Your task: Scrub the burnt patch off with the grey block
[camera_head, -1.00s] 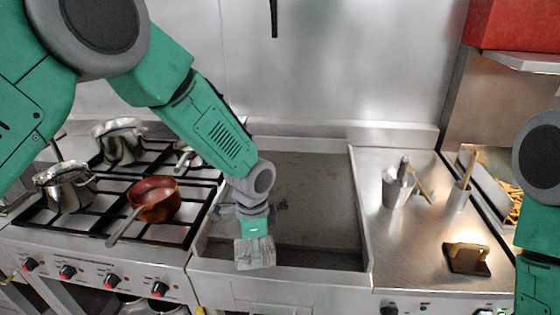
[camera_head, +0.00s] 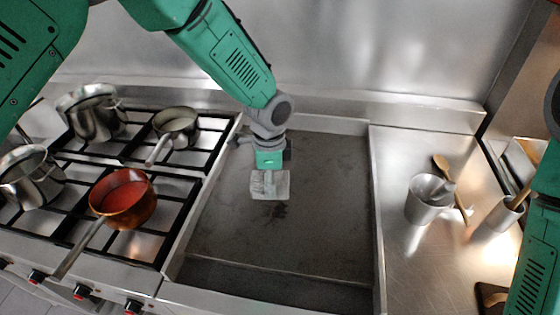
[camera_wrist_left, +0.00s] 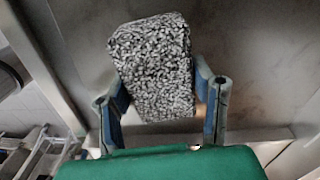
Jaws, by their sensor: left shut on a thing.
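My left gripper (camera_head: 270,172) is shut on the grey block (camera_head: 270,186) over the flat griddle plate (camera_head: 320,220), left of its middle. In the left wrist view the block (camera_wrist_left: 152,68) is speckled grey and sits between the two fingers (camera_wrist_left: 162,105). I cannot tell whether it touches the plate. The burnt patch (camera_head: 277,211) is a faint dark smudge just in front of the block in the head view; the block may hide part of it. My right gripper is not in view; only part of that arm shows at the right edge.
On the stove at left stand a copper pan (camera_head: 122,198), a small saucepan (camera_head: 176,125) and two steel pots. A metal cup with utensils (camera_head: 424,200) stands on the counter at right. Raised rims border the griddle. A dark-based press (camera_head: 492,298) lies at lower right.

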